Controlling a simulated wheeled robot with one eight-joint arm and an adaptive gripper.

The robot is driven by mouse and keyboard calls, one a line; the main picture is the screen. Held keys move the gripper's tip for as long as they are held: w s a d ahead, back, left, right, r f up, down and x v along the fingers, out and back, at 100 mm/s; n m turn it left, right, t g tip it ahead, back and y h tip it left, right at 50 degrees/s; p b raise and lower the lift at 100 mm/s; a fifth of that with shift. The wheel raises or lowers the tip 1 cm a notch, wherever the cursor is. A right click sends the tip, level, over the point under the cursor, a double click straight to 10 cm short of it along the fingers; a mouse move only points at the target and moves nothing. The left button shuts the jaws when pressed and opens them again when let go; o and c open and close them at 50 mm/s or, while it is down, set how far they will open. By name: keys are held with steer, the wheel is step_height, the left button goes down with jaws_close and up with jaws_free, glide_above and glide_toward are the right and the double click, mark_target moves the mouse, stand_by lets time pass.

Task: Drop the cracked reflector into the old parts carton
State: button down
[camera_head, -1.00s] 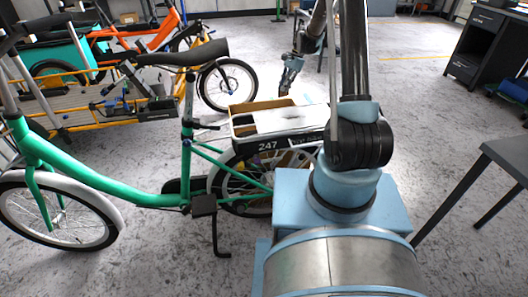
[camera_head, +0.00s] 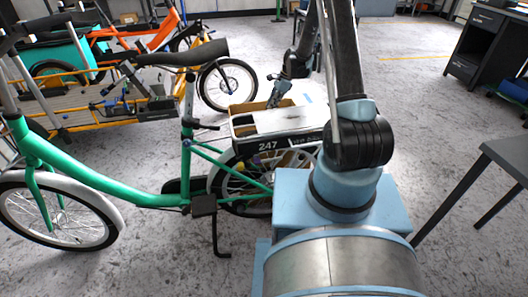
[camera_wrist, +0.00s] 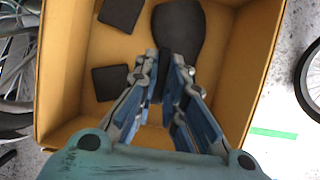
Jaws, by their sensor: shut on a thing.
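The old parts carton (camera_wrist: 262,45) is an open cardboard box that fills most of the wrist view. It also shows in the head view, partly hidden behind the green bike's rear rack (camera_head: 236,108). My gripper (camera_wrist: 163,72) points down into the carton's opening, with its blue and grey fingers close together. A thin dark piece, seemingly the reflector (camera_wrist: 165,62), shows between the fingertips; the fingers hide most of it and no crack can be made out. In the head view my gripper (camera_head: 272,98) is at the carton's opening.
Inside the carton lie a dark saddle-shaped piece (camera_wrist: 190,22) and dark flat squares (camera_wrist: 110,82). The green bike (camera_head: 110,190) stands close in front of the carton. A dark table (camera_head: 505,155) is at right. Floor between is clear.

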steer(key=shift+f, duration=0.4)
steer(key=c, duration=1.6)
jaws_free()
steer(key=v, duration=1.2)
